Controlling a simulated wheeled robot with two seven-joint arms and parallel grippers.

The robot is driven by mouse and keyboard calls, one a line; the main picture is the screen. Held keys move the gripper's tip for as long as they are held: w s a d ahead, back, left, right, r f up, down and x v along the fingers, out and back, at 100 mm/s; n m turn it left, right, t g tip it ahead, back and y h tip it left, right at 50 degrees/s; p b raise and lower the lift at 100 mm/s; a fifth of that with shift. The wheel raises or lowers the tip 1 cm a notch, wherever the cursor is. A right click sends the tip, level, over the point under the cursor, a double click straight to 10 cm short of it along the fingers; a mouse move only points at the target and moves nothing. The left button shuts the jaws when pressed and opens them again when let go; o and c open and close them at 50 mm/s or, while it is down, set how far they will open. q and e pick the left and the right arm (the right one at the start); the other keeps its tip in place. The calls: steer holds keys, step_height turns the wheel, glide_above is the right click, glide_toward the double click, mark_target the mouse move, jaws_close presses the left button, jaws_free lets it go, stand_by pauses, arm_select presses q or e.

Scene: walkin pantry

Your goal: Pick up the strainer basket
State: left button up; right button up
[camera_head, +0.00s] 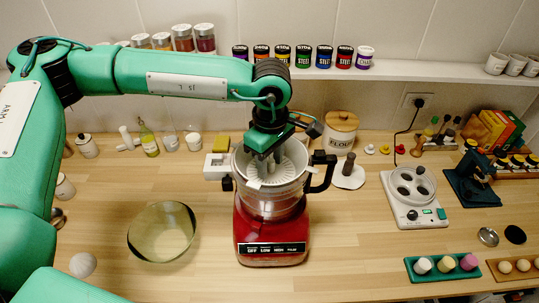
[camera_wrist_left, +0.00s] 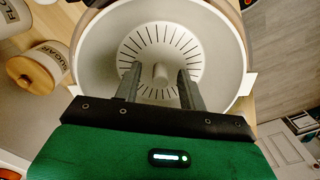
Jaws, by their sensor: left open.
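The strainer basket (camera_head: 294,165) is pale, with a ring of dark slots and a central post. It sits in the top of the red juicer base (camera_head: 270,228), which has a black handle and a labelled control strip. The basket fills the upper part of the left wrist view (camera_wrist_left: 160,40). My left gripper (camera_head: 264,178) points down into the bowl from above. In the left wrist view its two fingers (camera_wrist_left: 159,84) are apart, one on each side of the post; I cannot tell whether they touch it. My right gripper is not in view.
A glass bowl (camera_head: 162,232) stands left of the juicer. A flour canister (camera_head: 341,131) and a dark-handled tool on a white rest are behind and to the right. A white appliance (camera_head: 414,197) stands at right. A shelf with several jars runs along the back.

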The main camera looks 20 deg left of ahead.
arm_select(q)
jaws_close()
steer(key=shift+r, duration=0.15)
